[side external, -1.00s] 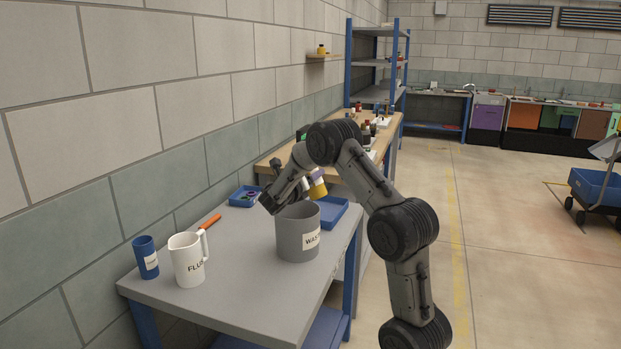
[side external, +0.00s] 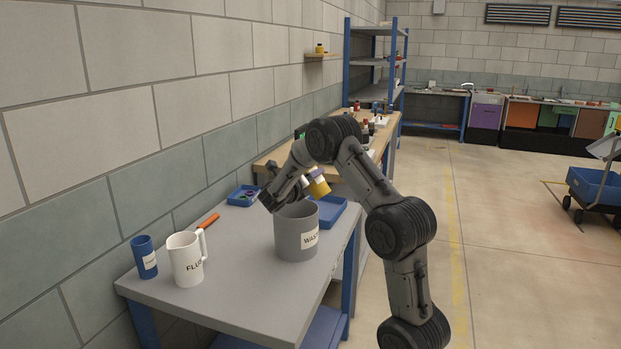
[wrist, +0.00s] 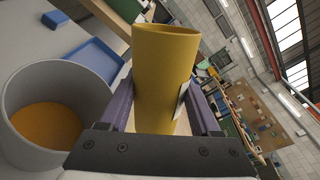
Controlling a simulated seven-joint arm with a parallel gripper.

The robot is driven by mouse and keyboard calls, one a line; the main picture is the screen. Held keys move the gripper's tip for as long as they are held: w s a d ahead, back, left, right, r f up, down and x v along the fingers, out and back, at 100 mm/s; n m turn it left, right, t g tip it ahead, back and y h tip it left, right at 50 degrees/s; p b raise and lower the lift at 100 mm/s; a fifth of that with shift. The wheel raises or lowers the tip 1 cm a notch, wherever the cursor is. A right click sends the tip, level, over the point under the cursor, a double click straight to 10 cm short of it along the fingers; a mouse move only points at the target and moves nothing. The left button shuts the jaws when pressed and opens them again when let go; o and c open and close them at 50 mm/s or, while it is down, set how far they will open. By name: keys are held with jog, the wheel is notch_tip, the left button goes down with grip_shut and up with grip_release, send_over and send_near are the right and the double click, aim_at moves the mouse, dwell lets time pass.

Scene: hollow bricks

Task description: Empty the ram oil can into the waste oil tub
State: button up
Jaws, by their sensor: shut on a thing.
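My gripper (wrist: 163,98) is shut on the yellow ram oil can (wrist: 165,70), with a purple finger on each side of it. In the side view the can (side external: 319,187) is tilted just above the far right rim of the waste oil tub. The waste oil tub (side external: 296,240) is a grey cylinder with a white label, upright on the grey table. In the wrist view the tub (wrist: 88,82) stands left of the can, with orange-brown oil (wrist: 48,126) in its bottom. I see no stream from the can, and its contents are hidden.
A white labelled jug (side external: 187,262) and a blue cup (side external: 145,258) stand at the table's near left. An orange-handled tool (side external: 209,220) lies behind them. A blue tray (side external: 331,212) is behind the tub, and a small blue bin (side external: 243,196) is further left.

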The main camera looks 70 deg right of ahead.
dwell(0.5)
jog(key=shift+s+f+n, duration=0.15)
jog(key=shift+n, duration=0.45)
jog(key=shift+s+f+n+y, duration=0.1)
jog(key=shift+f+n+y, duration=0.15)
jog(key=shift+n, duration=0.35)
dwell(0.4)
jog(key=shift+f+n+g, duration=0.25)
jog(key=shift+n+g, duration=0.15)
jog(key=shift+n, duration=0.2)
jog(key=shift+f+n, duration=0.25)
jog(key=shift+n, duration=0.35)
